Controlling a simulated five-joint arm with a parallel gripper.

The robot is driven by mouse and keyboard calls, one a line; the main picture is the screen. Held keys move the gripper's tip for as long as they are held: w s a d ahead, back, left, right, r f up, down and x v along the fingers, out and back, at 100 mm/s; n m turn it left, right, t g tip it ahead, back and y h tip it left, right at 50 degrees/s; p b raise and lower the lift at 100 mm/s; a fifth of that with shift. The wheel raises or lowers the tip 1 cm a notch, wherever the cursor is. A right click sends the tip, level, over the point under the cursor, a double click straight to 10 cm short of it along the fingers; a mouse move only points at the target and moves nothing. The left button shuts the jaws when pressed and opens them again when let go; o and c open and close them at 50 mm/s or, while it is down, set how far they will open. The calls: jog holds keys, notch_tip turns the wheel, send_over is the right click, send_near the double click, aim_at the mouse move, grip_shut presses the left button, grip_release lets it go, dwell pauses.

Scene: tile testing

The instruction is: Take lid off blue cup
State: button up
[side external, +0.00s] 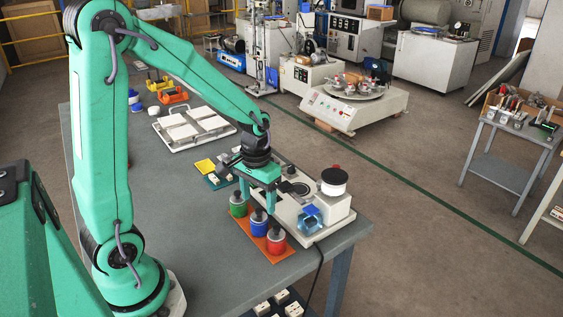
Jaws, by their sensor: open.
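A green cup (238,208), a blue cup (259,228) and a red cup (276,245) stand upright in a slanting row on an orange tray (247,233). Each has a grey lid with a small knob. The blue cup's lid (258,215) is on the cup. My gripper (257,203) points down above or just behind the blue cup's lid, its green fingers spread with nothing seen between them. Whether a finger touches the lid cannot be told from this angle.
A cream testing device (310,225) with a white, dark-topped round part (334,181) and a blue piece (311,210) stands close behind the cups. The table (210,255) is clear left of the tray.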

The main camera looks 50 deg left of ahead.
aim_at(259, 209)
jog(key=shift+f, duration=1.9)
jog(key=c, duration=1.1)
jog(key=shift+o, duration=0.2)
jog(key=shift+r, duration=0.15)
jog(key=shift+r, duration=0.8)
notch_tip(259, 209, up, 2)
jog(key=shift+r, duration=0.1)
jog(key=s+d+r, duration=0.4)
jog(key=d+r, duration=0.3)
jog(key=d, duration=0.4)
